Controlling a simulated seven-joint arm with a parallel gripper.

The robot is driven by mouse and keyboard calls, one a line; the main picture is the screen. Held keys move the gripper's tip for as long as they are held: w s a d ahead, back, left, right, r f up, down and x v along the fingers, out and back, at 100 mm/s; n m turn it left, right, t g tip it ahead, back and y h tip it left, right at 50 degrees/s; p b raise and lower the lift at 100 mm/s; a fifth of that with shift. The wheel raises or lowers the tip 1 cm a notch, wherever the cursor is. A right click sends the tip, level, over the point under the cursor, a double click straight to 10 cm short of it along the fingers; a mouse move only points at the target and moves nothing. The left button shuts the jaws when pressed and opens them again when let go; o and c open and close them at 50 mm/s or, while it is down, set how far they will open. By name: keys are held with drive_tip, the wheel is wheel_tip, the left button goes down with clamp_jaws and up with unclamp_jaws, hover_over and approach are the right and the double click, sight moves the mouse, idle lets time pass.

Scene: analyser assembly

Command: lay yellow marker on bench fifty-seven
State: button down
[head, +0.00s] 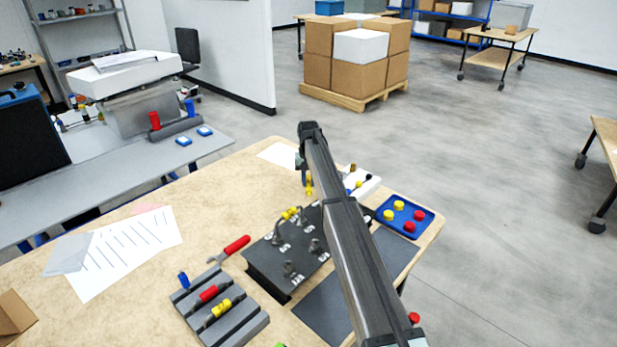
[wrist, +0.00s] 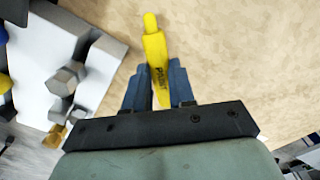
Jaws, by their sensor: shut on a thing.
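A yellow marker (wrist: 153,45) is held between the two blue-grey fingers of my gripper (wrist: 160,80) in the wrist view. Its narrow tip points away from the gripper, over the light wood-coloured bench top. In the head view the marker (head: 309,184) hangs below the end of my arm, above the far part of the bench (head: 215,190). My gripper is small and partly hidden there by my arm. I cannot tell whether the marker touches the bench. No number is readable on any bench.
A white block (head: 370,186) with fittings lies close by; it also shows in the wrist view (wrist: 50,40). A black fixture (head: 265,265), a blue tray (head: 430,215) with red and yellow caps, and a grey tool rack (head: 250,325) share the bench. Bare wood lies left of the fixture.

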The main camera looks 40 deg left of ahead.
drive_tip(key=shift+f, duration=0.4)
idle(0.6)
drive_tip(key=c, duration=0.9)
unclamp_jaws()
drive_tip(key=shift+o, duration=0.2)
drive_tip(key=shift+r, duration=0.1)
wheel_tip(320, 180, up, 14)
drive_tip(key=shift+f, duration=0.2)
